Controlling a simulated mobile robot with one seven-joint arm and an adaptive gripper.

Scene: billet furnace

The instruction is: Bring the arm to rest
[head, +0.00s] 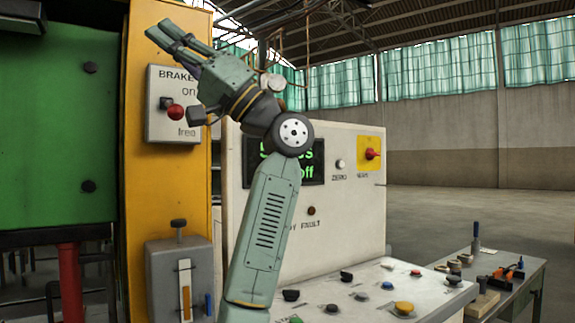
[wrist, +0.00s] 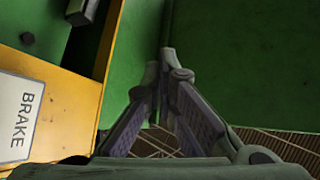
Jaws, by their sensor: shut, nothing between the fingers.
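My gripper (head: 160,35) is raised at the upper left of the head view, beside the yellow column and above the brake box (head: 172,104). Its fingers point up and left toward the green panel. In the wrist view my gripper (wrist: 166,58) has its fingertips together with nothing between them. My arm rises from the bottom of the head view and bends at the wrist, covering part of the console display (head: 312,165). In the wrist view the brake plate (wrist: 20,115) is at the left edge.
The green panel (head: 55,130) and yellow column (head: 168,215) stand close to my gripper. A control console (head: 350,235) with several knobs and buttons is behind and right of my arm. A bench (head: 525,275) with tools stands at the lower right. The floor (head: 440,210) beyond is clear.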

